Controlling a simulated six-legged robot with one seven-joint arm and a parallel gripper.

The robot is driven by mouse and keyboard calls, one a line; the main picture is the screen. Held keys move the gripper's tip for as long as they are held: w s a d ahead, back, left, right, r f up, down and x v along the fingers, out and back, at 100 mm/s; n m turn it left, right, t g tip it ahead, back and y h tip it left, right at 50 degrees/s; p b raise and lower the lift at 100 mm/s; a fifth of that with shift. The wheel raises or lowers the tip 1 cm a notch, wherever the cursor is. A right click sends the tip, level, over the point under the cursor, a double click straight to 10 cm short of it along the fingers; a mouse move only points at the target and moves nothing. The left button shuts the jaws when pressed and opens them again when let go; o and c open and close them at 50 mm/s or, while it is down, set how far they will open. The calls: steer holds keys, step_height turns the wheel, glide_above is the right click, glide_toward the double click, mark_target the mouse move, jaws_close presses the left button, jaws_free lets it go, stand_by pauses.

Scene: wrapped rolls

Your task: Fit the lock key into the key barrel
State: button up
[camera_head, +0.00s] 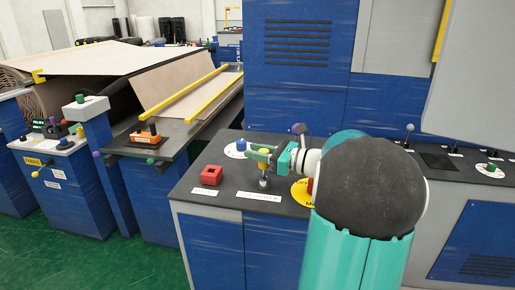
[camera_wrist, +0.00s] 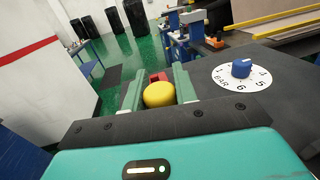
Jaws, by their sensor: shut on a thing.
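My gripper (camera_head: 262,156) is over the black console top, its green fingers shut on a yellow round-headed piece, which I take to be the lock key (camera_head: 264,158). In the wrist view the yellow head (camera_wrist: 159,95) sits between the two fingers. Directly below it in the head view is a short grey metal cylinder (camera_head: 264,183), apparently the key barrel, standing on the console. I cannot tell whether the cylinder and the yellow piece are joined or apart. The wrist view hides the underside of the yellow piece.
A red block (camera_head: 211,175) with a dark recess stands left of the gripper. A blue knob on a white dial (camera_wrist: 241,69) is close by. A yellow disc (camera_head: 301,192) lies partly behind my arm. The console's front edge (camera_head: 235,207) is near.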

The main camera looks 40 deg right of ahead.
steer(key=shift+f, duration=0.85)
stand_by(0.7)
steer(key=o, duration=1.1)
steer(key=shift+c, duration=0.2)
steer(key=v, duration=1.4)
steer(key=shift+w, duration=0.1)
